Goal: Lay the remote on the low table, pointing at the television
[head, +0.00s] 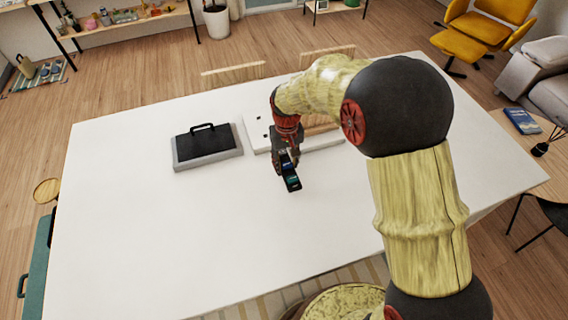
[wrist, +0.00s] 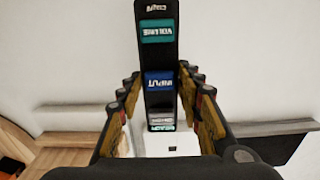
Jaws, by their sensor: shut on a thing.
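The remote (head: 291,183) is a slim black bar with coloured label patches. In the wrist view the remote (wrist: 157,55) runs away from me between the fingers, its teal and blue labels upside down. My gripper (head: 286,163) is shut on it, above the middle of the white low table (head: 190,240). The fingers of my gripper (wrist: 160,90) show on both sides of it in the wrist view. I cannot tell whether the remote touches the table. I cannot make out a television in either view.
A black panel with a handle on a grey base (head: 207,146) stands left of my gripper. A white board with a wooden part (head: 258,134) lies just behind my gripper, partly hidden by my arm. The table's front and left areas are clear. A yellow chair (head: 484,27) stands back right.

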